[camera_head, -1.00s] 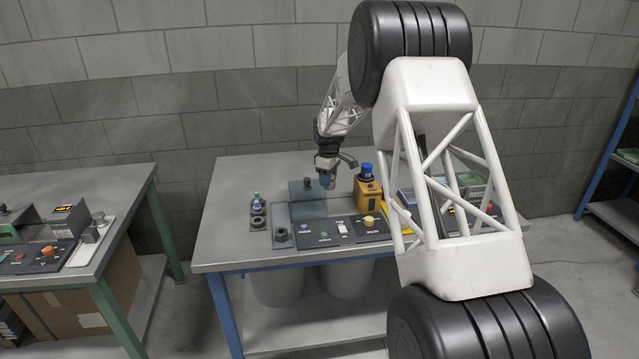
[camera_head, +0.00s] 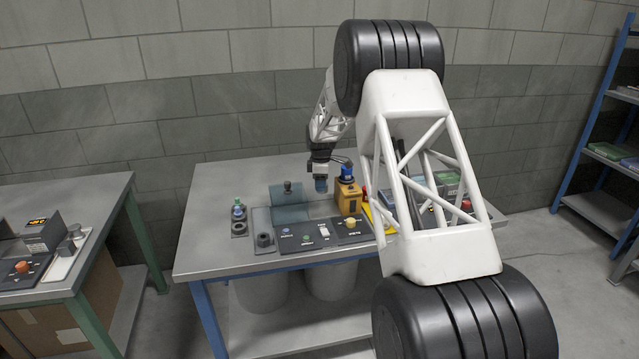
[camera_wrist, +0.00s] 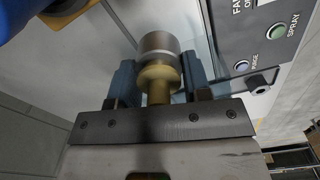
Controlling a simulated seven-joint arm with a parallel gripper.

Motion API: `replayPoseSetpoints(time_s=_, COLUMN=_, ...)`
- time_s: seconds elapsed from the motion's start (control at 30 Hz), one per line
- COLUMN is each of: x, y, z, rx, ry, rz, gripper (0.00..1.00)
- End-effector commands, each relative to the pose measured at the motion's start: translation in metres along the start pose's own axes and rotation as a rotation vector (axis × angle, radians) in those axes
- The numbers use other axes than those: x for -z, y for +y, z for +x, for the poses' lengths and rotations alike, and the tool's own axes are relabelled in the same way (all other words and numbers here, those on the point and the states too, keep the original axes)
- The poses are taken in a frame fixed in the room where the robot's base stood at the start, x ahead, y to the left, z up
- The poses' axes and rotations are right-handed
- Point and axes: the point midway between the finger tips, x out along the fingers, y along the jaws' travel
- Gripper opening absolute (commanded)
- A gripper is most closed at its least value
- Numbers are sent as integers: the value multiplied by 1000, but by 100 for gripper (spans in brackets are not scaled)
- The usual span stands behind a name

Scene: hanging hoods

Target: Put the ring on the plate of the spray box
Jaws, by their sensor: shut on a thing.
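My gripper (camera_head: 321,185) is above the table, right of the dark knob on the bluish clear hood (camera_head: 290,212) of the spray box. In the wrist view its blue fingers (camera_wrist: 158,80) are shut on a round grey-and-brass piece (camera_wrist: 158,45); I cannot tell what it is. The spray box's dark control panel (camera_head: 325,234) has coloured buttons and also shows in the wrist view (camera_wrist: 240,45). A dark ring-shaped piece (camera_head: 264,240) sits on a grey strip left of the panel. The plate under the hood is not clearly visible.
A yellow block with a blue cap (camera_head: 348,196) stands close to the right of my gripper. A small rack with a green-topped piece (camera_head: 238,212) is at the left. Boxes (camera_head: 445,183) stand at the right, partly behind my arm. The table's left part (camera_head: 200,235) is clear.

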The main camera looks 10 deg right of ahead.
Motion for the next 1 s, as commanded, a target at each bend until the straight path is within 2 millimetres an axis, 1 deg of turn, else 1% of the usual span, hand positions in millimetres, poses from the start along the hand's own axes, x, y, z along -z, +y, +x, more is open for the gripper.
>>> replayPoseSetpoints(time_s=0.27, x=0, y=0, z=1, rx=0, ry=0, rz=1, gripper=20)
replayPoseSetpoints(time_s=0.47, x=0, y=0, z=7, rx=0, ry=0, rz=1, gripper=20)
replayPoseSetpoints(time_s=0.67, x=0, y=0, z=20, rx=1, ry=0, rz=1, gripper=20)
replayPoseSetpoints(time_s=1.0, x=0, y=0, z=48, rx=1, ry=0, rz=1, gripper=20)
